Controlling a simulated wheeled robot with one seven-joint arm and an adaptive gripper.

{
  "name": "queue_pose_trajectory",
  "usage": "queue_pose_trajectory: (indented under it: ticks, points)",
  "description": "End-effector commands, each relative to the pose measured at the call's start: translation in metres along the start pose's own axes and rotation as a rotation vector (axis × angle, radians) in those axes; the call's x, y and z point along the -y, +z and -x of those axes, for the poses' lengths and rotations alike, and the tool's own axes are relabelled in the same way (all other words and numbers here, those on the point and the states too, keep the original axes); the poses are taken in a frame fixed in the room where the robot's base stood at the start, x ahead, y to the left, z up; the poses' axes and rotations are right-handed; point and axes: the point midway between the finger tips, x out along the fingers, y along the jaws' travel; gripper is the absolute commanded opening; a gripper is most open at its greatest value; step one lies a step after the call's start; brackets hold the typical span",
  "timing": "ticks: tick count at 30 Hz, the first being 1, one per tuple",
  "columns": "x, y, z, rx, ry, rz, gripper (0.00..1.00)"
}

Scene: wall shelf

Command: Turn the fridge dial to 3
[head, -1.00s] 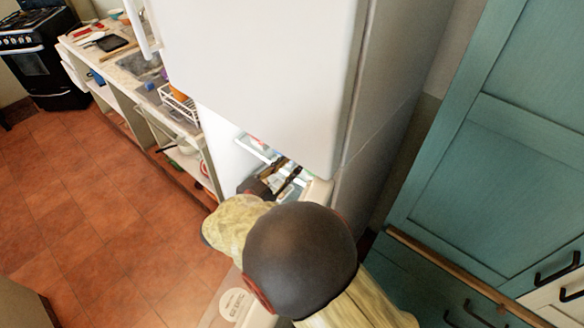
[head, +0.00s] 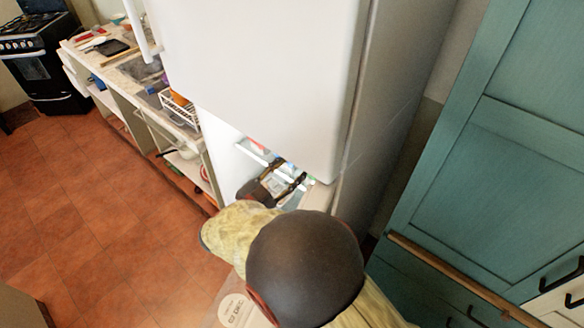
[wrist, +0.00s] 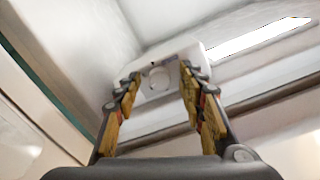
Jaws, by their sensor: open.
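The fridge dial (wrist: 158,78) is a round pale knob on a white housing (wrist: 205,58) inside the fridge, and it shows in the wrist view between my fingertips. Its number marks are too small to read. My gripper (wrist: 160,75) is open, with one finger on each side of the dial in the picture; I cannot tell whether either touches it. In the head view my gripper (head: 291,173) reaches into the opening below the white upper door (head: 255,70) of the fridge. The dial is hidden there.
A bright strip light (wrist: 262,38) is right of the dial housing. Fridge shelves with items (head: 258,150) show beside my gripper. A teal cupboard (head: 500,150) stands on the right. A counter with a dish rack (head: 180,108) is on the left. The tiled floor at left is clear.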

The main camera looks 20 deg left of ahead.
Motion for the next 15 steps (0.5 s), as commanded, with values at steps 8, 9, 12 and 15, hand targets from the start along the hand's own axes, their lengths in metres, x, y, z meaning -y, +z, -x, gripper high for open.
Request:
queue_pose_trajectory:
  ticks: [8, 9, 12, 15]
  points:
    - [0.001, 0.0, 0.013, 0.0, -0.003, 0.0, 0.4]
    - [0.001, 0.0, 0.019, 0.0, -0.002, 0.0, 0.4]
    - [0.001, 0.001, 0.038, 0.002, -0.004, 0.0, 0.4]
    - [0.002, 0.001, 0.06, 0.002, -0.004, 0.0, 0.4]
